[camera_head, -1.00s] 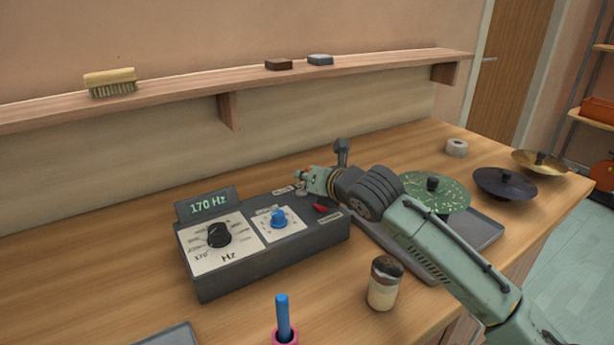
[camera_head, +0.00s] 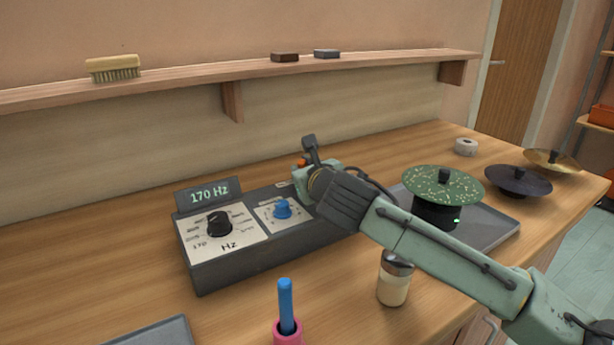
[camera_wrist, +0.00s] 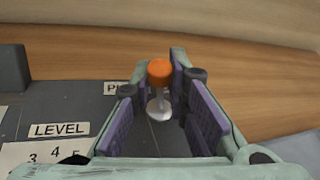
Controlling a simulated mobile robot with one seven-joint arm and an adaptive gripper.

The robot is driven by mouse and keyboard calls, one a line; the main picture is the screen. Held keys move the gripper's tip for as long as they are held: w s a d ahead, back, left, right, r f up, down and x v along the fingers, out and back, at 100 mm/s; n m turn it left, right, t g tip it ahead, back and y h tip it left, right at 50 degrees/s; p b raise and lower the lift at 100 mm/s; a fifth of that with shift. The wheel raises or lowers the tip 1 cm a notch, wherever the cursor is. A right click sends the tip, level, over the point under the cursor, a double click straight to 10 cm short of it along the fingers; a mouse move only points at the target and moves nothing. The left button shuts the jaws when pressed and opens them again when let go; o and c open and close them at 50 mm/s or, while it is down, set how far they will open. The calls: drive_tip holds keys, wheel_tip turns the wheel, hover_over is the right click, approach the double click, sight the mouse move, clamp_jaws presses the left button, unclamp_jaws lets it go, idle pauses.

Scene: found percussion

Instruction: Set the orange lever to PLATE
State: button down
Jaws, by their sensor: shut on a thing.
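The orange lever (camera_wrist: 160,72) has a round orange knob on a pale metal stem and round foot, on the grey control box (camera_head: 205,272). In the wrist view it stands between my gripper's (camera_wrist: 158,95) two purple-padded fingers, which are shut on it. In the head view, a bit of the orange knob (camera_head: 302,161) shows beyond my gripper (camera_head: 306,178) at the box's back right. A white label starting with "P" (camera_wrist: 112,88) sits left of the lever; my left finger hides its other letters.
The box carries a blue knob (camera_head: 283,208), a black Hz dial (camera_head: 218,224) and a display (camera_head: 209,194) reading 170 Hz. A green speckled plate (camera_head: 418,180) stands right of my arm. A jar (camera_head: 393,287) is just below the arm. A shelf (camera_head: 180,92) runs behind.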

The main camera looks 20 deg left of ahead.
drive_tip(key=shift+s+a+f+n+t+b, duration=0.2)
drive_tip(key=shift+s+n+t+b, duration=0.1)
drive_tip(key=shift+n+b, duration=0.4)
drive_tip(key=c, duration=1.8)
unclamp_jaws()
drive_tip(key=shift+r, duration=0.1)
drive_tip(key=shift+o, duration=0.2)
drive_tip(key=v, duration=1.2)
drive_tip(key=shift+s, duration=0.1)
drive_tip(key=shift+a, duration=0.1)
